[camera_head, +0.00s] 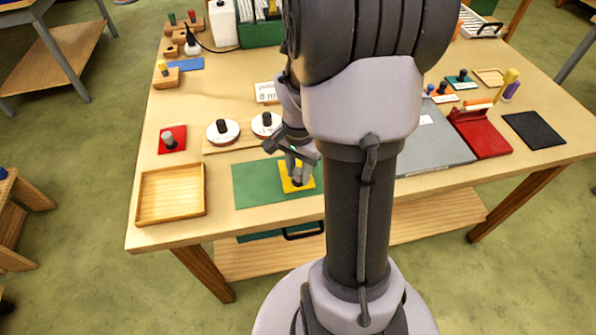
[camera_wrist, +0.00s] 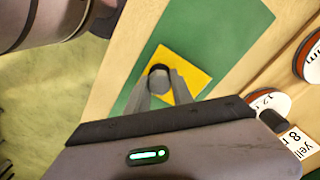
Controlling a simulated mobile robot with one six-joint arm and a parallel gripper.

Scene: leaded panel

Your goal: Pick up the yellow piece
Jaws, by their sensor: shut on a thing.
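The yellow piece (camera_head: 303,184) is a flat yellow square with a dark upright knob. It lies on the green mat (camera_head: 255,188) near the table's front edge. In the wrist view the yellow piece (camera_wrist: 190,67) also lies over the green mat (camera_wrist: 225,30). My gripper (camera_head: 296,174) is above the yellow piece, its fingers pointing down. In the wrist view my gripper (camera_wrist: 161,88) is shut on the knob of the yellow piece. The fingers hide part of the knob. I cannot tell whether the piece touches the mat.
A wooden tray (camera_head: 170,219) stands left of the mat, with a red square piece (camera_head: 172,139) behind it. Two white round pieces with black knobs (camera_head: 222,131) sit behind the mat. A grey board (camera_head: 437,148) and a red stand (camera_head: 480,132) lie to the right.

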